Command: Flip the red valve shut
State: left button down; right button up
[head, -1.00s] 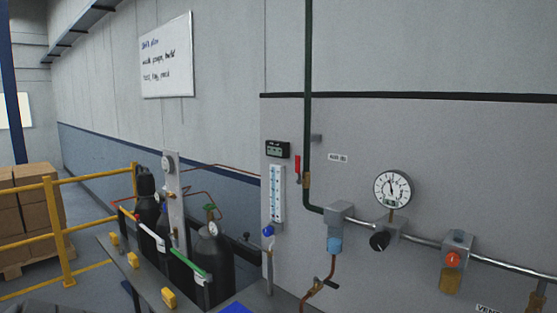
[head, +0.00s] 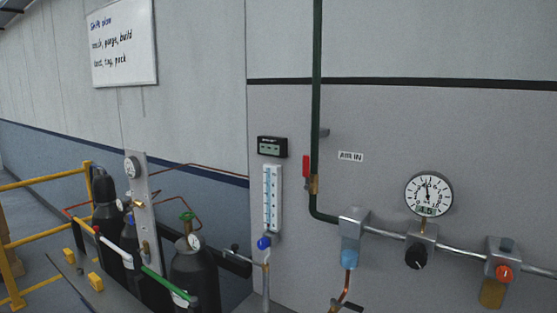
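The red valve lever (head: 306,167) is on the green vertical pipe (head: 316,90), at a brass valve body (head: 314,185), left of the "AIR IN" label (head: 351,157). The lever points up, roughly in line with the pipe, and stands just to its left. Neither of my grippers is in the head view, and nothing touches the lever.
A flowmeter (head: 271,200) with a blue knob stands left of the pipe. A round gauge (head: 428,195), a black knob (head: 416,257) and a red-orange knob (head: 503,273) sit along the pipe to the right. Gas cylinders (head: 195,270) and a yellow railing (head: 45,181) are at lower left.

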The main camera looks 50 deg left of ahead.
aim_at(305, 159)
jog(key=j, duration=2.05)
